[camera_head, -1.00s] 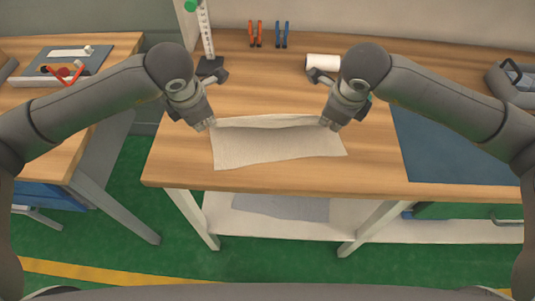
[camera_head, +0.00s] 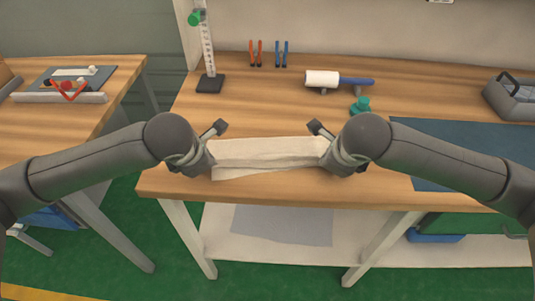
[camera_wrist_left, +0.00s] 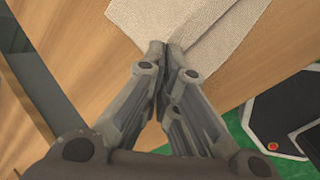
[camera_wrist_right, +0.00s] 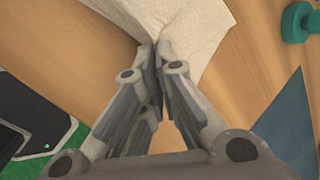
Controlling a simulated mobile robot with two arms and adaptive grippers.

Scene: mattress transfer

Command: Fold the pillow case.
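The pillow case (camera_head: 265,153) is a cream cloth near the front edge of the wooden workbench (camera_head: 430,90), with an upper layer lying folded over a lower one. My left gripper (camera_head: 208,158) is at its left end; in the left wrist view the fingertips (camera_wrist_left: 165,47) are closed together on the cloth (camera_wrist_left: 205,25). My right gripper (camera_head: 328,155) is at its right end; in the right wrist view the fingertips (camera_wrist_right: 155,46) are closed on a cloth corner (camera_wrist_right: 185,20). The wrists hide the cloth's ends in the head view.
A blue mat (camera_head: 460,150) lies right of the cloth. Behind it are a white roller with a blue handle (camera_head: 322,77), a green knob-like object (camera_head: 362,105), a ruler stand (camera_head: 209,60) and pliers (camera_head: 281,55). A grey toolbox (camera_head: 510,98) stands far right.

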